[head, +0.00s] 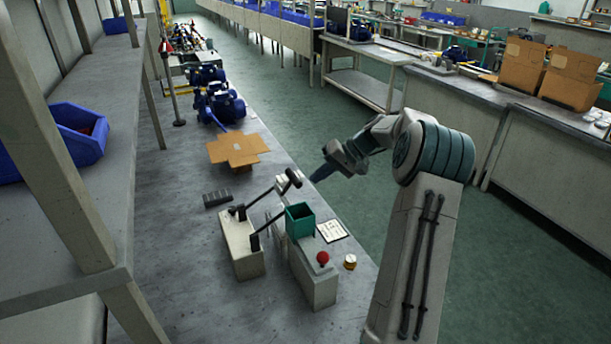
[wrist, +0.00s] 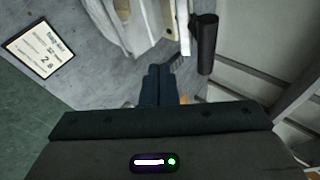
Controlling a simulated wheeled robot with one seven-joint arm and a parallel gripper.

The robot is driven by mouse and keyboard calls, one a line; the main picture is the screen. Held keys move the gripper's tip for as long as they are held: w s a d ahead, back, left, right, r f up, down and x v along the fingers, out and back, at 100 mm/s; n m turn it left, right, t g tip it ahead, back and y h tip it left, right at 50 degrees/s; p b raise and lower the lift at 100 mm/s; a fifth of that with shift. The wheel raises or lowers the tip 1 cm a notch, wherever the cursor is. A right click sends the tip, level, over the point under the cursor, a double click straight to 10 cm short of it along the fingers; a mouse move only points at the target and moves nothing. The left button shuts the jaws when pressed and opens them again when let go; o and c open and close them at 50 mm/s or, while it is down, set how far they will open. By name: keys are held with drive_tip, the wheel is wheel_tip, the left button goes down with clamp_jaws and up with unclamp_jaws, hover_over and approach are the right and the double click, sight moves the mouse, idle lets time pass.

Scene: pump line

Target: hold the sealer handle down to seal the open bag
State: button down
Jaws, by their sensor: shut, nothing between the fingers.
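The sealer (head: 242,248) is a pale box on the bench with two dark lever arms, raised at a slant. Its black handle bar (head: 288,184) joins their upper ends. My gripper (head: 314,178) is shut and empty, just right of the handle in the head view. In the wrist view the shut fingers (wrist: 158,84) point at the bench area, and the black handle (wrist: 207,45) stands to their right, apart from them.
A second pale box with a red button (head: 322,258) and a green bin (head: 299,220) stand beside the sealer. A printed card (head: 332,231) and a small yellow-brown roll (head: 350,262) lie to the right. An open cardboard box (head: 238,150) and blue pumps (head: 220,102) are farther back.

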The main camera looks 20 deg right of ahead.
drive_tip(key=b+v, duration=0.1)
drive_tip(key=v, duration=0.8)
drive_tip(key=shift+d, duration=0.45)
drive_tip(key=shift+s+a+f, duration=0.1)
drive_tip(key=shift+f, duration=0.1)
